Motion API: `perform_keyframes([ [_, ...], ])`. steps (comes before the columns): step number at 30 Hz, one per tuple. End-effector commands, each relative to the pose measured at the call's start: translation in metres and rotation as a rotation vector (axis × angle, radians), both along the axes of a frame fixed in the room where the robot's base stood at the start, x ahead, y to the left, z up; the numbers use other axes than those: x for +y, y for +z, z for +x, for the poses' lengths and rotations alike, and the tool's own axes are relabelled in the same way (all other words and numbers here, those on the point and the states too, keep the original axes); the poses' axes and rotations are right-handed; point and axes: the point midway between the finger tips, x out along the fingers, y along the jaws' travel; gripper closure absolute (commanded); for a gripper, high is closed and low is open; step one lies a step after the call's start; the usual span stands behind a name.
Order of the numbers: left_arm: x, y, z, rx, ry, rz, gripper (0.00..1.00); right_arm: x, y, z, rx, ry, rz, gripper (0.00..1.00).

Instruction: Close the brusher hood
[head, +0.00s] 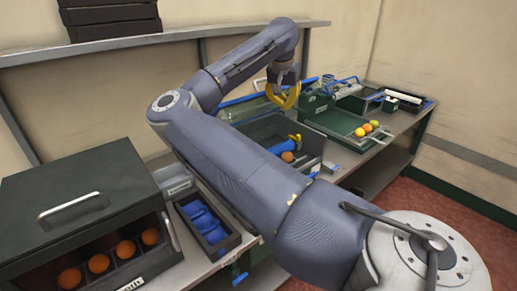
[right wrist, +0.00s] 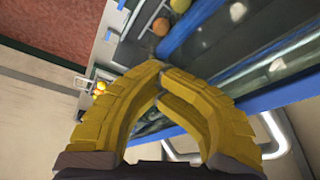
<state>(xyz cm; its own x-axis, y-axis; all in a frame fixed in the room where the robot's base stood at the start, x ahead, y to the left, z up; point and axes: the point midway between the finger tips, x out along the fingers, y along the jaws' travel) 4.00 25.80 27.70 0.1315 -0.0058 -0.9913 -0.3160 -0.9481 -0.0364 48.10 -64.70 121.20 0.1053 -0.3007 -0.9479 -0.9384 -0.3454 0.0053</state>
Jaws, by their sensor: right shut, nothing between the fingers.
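The brusher is the open dark box (head: 262,127) at mid-bench in the head view, with blue rollers and an orange inside, partly hidden by my right arm. Its hood (head: 236,109) appears as a clear panel with blue edging, raised at the back of the box. My right gripper (head: 284,103) is shut and empty, yellow fingers pointing down above the brusher near the hood. In the right wrist view the fingertips (right wrist: 161,78) meet close to a blue edge (right wrist: 254,100) of clear panelling. Contact cannot be told. A pale bar handle (right wrist: 188,151) shows behind the fingers. My left gripper is out of view.
A dark cabinet (head: 72,187) with oranges stands at left, beside a tray of blue items (head: 218,248). A green tray (head: 335,128) with several fruits lies to the right. A shelf (head: 140,45) runs along the wall behind my arm.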

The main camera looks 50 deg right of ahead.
Motion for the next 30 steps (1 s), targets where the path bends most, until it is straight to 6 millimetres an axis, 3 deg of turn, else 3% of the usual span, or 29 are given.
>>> perform_keyframes([
  [1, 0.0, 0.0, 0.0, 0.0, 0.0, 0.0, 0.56, 0.007, -0.017, 0.015, -0.006, 0.031, 0.027, 1.0],
  [10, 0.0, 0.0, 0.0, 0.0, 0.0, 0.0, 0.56, 0.007, -0.016, 0.015, -0.007, 0.031, 0.027, 1.0],
  [30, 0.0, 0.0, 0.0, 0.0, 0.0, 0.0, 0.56, 0.01, 0.019, -0.012, -0.009, 0.031, 0.024, 1.0],
])
